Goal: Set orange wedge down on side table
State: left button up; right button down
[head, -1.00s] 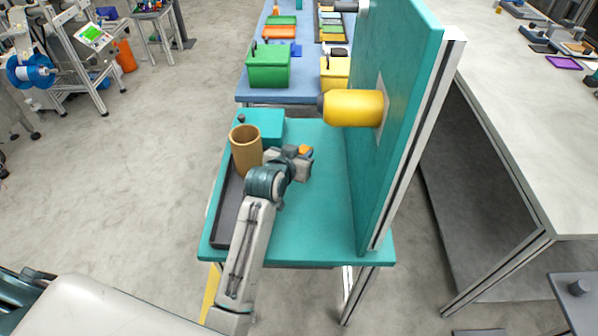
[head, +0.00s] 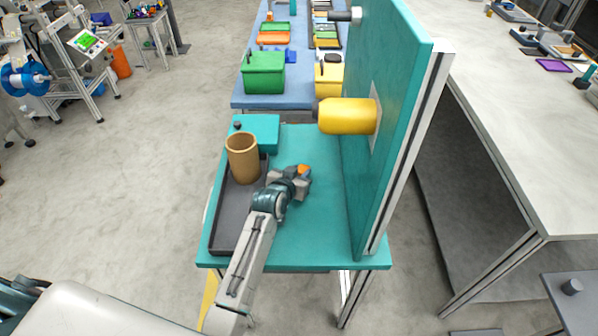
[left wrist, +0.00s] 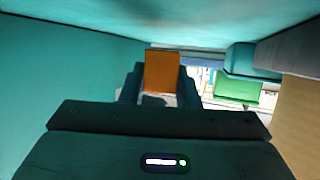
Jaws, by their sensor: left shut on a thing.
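My left gripper (head: 292,179) is shut on the orange wedge (head: 303,169), over the middle of the teal side table (head: 318,228). In the left wrist view the wedge (left wrist: 162,72) sits between the two dark fingers, its far end close to a teal surface. I cannot tell whether it touches the table. Much of the wedge is hidden by the gripper in the head view. My right gripper is in neither view.
A tan cup (head: 242,160) stands in a dark tray (head: 228,226) left of the gripper. A teal box (head: 262,130) is behind it. A teal upright panel (head: 392,120) with a yellow cylinder (head: 347,116) borders the right. The tabletop in front and right of the gripper is clear.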

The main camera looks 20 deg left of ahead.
pick_arm(q)
jog(key=shift+f, duration=0.1)
jog(key=shift+f, duration=0.5)
jog(key=o, duration=1)
jog(key=shift+o, duration=0.2)
jog(key=shift+r, duration=0.1)
jog(key=shift+r, duration=0.2)
jog(key=b+v, duration=0.1)
jog(key=v, duration=1)
jog(key=shift+r, duration=0.25)
jog(key=shift+s+r, duration=0.3)
jog(key=shift+s, duration=0.2)
